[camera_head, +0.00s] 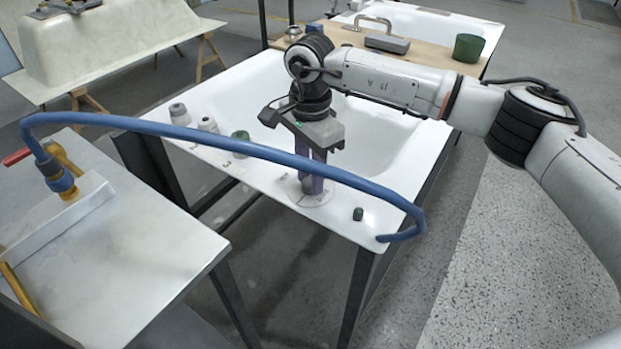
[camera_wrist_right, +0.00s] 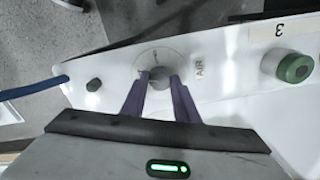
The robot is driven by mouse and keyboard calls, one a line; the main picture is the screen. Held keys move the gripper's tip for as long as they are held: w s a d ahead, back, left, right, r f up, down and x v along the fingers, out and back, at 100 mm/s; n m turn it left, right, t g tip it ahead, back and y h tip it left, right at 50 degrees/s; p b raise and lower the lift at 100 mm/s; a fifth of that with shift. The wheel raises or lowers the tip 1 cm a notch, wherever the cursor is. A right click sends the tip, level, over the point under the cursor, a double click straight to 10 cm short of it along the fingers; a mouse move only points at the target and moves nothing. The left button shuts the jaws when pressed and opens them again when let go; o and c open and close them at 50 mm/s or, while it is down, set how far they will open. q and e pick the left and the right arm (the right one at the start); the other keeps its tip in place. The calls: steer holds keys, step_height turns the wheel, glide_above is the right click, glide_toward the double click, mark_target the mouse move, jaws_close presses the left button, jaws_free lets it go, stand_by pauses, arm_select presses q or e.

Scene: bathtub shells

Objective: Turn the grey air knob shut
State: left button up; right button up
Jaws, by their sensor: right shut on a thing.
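The grey air knob (camera_wrist_right: 160,76) sits on a round plate beside the label "AIR" on the white tub rim. My right gripper (camera_wrist_right: 160,84) points down at it, with its purple fingers closed on either side of the knob. In the head view the right gripper (camera_head: 312,184) stands over the round plate (camera_head: 313,198), and its fingers hide most of the knob. The knob's pointer position cannot be read. My left gripper is not in view.
A green knob (camera_head: 240,137) and grey knobs (camera_head: 208,124) stand along the same rim. A small dark green peg (camera_head: 358,213) is nearer the corner. A blue hose (camera_head: 250,148) arches from the metal side table (camera_head: 130,240) to the tub's (camera_head: 262,92) corner.

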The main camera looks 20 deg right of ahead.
steer(key=shift+n+b, duration=0.5)
steer(key=shift+n, duration=1.4)
steer(key=o, duration=1.1)
steer(key=shift+c, duration=0.2)
steer(key=shift+r, duration=0.1)
step_height(320, 180, up, 10)
